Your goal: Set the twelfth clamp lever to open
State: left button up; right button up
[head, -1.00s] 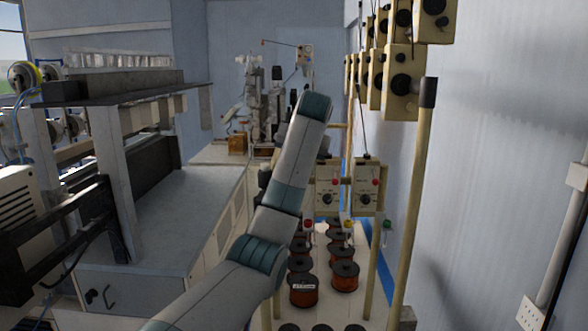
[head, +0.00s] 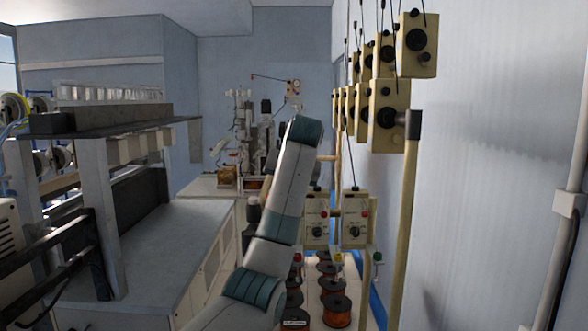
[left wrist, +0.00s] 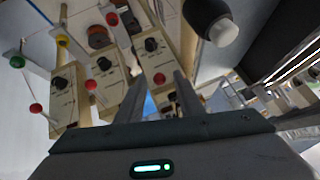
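In the left wrist view, rods with ball ends rise beside cream control boxes: a red ball (left wrist: 111,18), a yellow ball (left wrist: 62,40) and a green ball (left wrist: 16,62). I cannot tell which part is the twelfth clamp lever or how it is set. My left gripper (left wrist: 160,78) has its two fingers apart and nothing visible held between them, in front of a cream box (left wrist: 153,55) with a black knob. In the head view my left arm reaches up the middle and its gripper is hidden behind the arm. My right gripper is out of view.
Cream boxes with black knobs (head: 388,115) hang along the right wall beside a tan post (head: 405,200). Copper wire spools (head: 337,309) stand low at the centre right. A grey bench (head: 165,250) with a machine frame fills the left. A black knob with a white tip (left wrist: 223,32) is close in the left wrist view.

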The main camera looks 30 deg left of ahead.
pick_arm(q)
jog(key=b+v, duration=0.4)
jog(key=v, duration=1)
jog(key=shift+d+r+b, duration=0.2)
jog(key=shift+r+b, duration=0.15)
jog(key=shift+s, duration=0.1)
